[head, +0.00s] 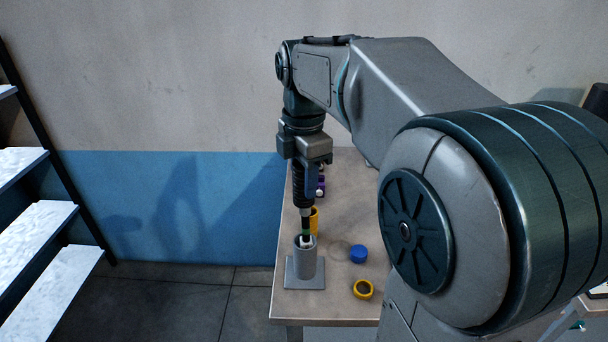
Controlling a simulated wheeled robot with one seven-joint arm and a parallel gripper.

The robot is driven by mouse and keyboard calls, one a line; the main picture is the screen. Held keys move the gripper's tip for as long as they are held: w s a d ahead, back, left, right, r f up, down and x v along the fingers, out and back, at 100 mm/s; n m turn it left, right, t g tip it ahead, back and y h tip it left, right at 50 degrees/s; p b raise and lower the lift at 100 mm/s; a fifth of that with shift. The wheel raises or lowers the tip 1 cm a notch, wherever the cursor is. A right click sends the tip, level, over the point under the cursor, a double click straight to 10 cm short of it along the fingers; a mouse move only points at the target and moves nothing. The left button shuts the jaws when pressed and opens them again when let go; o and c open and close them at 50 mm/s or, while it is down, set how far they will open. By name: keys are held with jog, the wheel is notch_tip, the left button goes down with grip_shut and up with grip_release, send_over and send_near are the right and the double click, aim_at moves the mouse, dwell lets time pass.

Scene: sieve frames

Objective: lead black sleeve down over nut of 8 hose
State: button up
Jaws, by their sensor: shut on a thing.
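My gripper (305,212) points straight down above the near left part of the table. It is shut on a small black sleeve (306,224), which shows just below the jaws. Under the sleeve, a narrow green and pale piece (306,240) shows at the mouth of an upright grey cylinder (305,264) on a square base plate. I take this piece to be the hose end, but no number is readable. The sleeve is roughly in line above it. At this size I cannot tell whether they touch or the sleeve is around the nut.
A yellow cylinder (315,217) stands close behind the sleeve. A purple object (320,184) is farther back. White shelves (40,240) stand at left.

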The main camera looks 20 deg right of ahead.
jog(key=shift+f, duration=0.45)
jog(key=shift+f+b, duration=0.4)
jog(key=shift+b, duration=0.05)
jog(key=o, duration=1.1)
jog(key=shift+c, duration=0.2)
jog(key=shift+r, duration=0.1)
notch_tip(320, 180, up, 14)
jog(key=shift+f+p, duration=0.2)
jog(key=shift+p, duration=0.2)
